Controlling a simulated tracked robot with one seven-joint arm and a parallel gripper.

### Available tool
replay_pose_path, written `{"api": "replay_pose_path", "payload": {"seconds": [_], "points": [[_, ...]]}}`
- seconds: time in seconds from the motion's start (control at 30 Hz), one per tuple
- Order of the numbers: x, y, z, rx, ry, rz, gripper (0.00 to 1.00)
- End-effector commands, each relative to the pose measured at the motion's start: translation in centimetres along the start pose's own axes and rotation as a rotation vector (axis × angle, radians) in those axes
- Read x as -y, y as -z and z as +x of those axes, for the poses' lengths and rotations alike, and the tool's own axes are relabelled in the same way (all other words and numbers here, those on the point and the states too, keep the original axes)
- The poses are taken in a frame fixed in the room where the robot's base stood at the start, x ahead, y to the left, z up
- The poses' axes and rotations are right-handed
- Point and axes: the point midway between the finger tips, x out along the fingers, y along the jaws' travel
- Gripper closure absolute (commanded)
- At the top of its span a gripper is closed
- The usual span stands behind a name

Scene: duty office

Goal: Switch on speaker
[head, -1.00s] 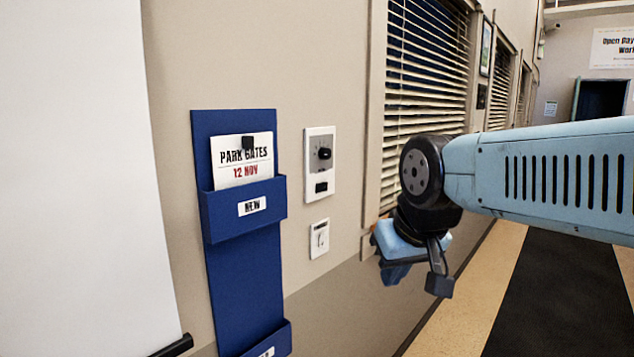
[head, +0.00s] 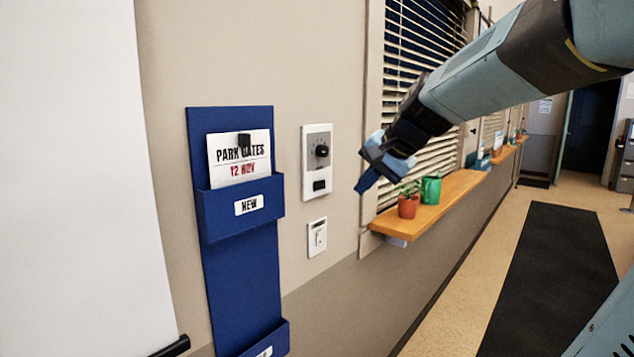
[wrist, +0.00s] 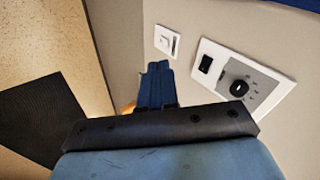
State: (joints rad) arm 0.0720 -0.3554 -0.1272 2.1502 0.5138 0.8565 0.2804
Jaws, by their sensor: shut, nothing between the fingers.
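A white-framed wall plate (head: 317,163) with a grey panel carries a black round knob (head: 322,151) and a small black rectangular switch (head: 319,185) under it. It also shows in the wrist view (wrist: 262,92), at the right. No label naming a speaker is readable. A smaller white plate with a rocker (head: 317,237) is below it, and shows in the wrist view (wrist: 167,41) too. My gripper (head: 364,186) is shut and empty, to the right of the knob plate and apart from it. In the wrist view its blue fingers (wrist: 157,68) point near the small white plate.
A blue wall rack (head: 240,290) with a notice (head: 238,158) hangs left of the plates. An orange sill (head: 455,195) with a terracotta pot (head: 408,206) and a green mug-like container (head: 431,190) juts out beneath the blinds. A dark mat (head: 550,280) lies on the floor.

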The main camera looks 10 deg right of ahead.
Motion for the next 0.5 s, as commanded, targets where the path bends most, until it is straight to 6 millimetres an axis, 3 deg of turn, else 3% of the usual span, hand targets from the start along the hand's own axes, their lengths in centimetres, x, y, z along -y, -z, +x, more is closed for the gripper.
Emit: {"api": "replay_pose_path", "payload": {"seconds": [0.1,0.2,0.33,0.5], "points": [[1.7,4.1,1.0,-0.007,0.056,0.152,1.00],[2.6,6.7,1.5,-0.013,0.094,0.245,1.00],[3.2,8.6,1.8,-0.017,0.123,0.316,1.00],[3.5,9.2,1.9,-0.018,0.134,0.341,1.00]]}}
